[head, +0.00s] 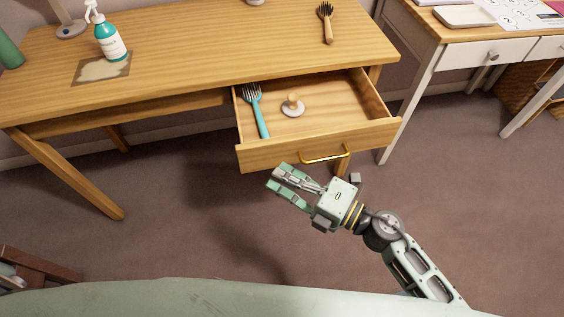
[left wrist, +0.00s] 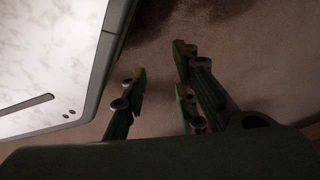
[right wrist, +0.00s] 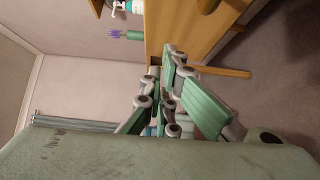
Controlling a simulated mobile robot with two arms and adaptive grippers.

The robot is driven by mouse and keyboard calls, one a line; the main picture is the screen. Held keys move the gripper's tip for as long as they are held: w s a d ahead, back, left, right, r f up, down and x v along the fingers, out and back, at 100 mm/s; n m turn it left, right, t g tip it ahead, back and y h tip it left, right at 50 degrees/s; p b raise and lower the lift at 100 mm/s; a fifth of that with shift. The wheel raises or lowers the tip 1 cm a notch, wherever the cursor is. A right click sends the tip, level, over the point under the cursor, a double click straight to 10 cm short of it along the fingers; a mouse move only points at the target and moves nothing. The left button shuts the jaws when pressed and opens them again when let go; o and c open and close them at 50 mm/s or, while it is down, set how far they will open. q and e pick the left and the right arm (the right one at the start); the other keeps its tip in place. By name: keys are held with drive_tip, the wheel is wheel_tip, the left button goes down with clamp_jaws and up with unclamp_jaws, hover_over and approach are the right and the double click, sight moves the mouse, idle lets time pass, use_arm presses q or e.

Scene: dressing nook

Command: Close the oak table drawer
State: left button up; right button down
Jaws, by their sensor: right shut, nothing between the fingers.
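The oak table (head: 190,50) stands across the upper left of the head view. Its drawer (head: 245,158) is pulled out, with a brass handle (head: 326,156) on its front. A teal fork-like utensil (head: 260,118) and a pale round object with a wooden knob (head: 292,105) lie inside. My right gripper (head: 273,180) is shut and empty, just in front of the drawer front and left of the handle in the picture; contact cannot be told. It also shows in the right wrist view (right wrist: 160,65), with the table beyond. My left gripper (left wrist: 160,63) is open and empty over the floor.
A dark brush or fork (head: 326,25) lies at the table's right. A white desk (head: 453,57) with drawers stands to the right.

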use_arm(q)
drive_tip(key=shift+w+r, duration=0.25)
drive_tip(key=shift+r, duration=0.3)
use_arm(e)
drive_tip(key=w, duration=0.3)
drive_tip(key=shift+a, duration=0.35)
drive_tip(key=shift+w, duration=0.1)
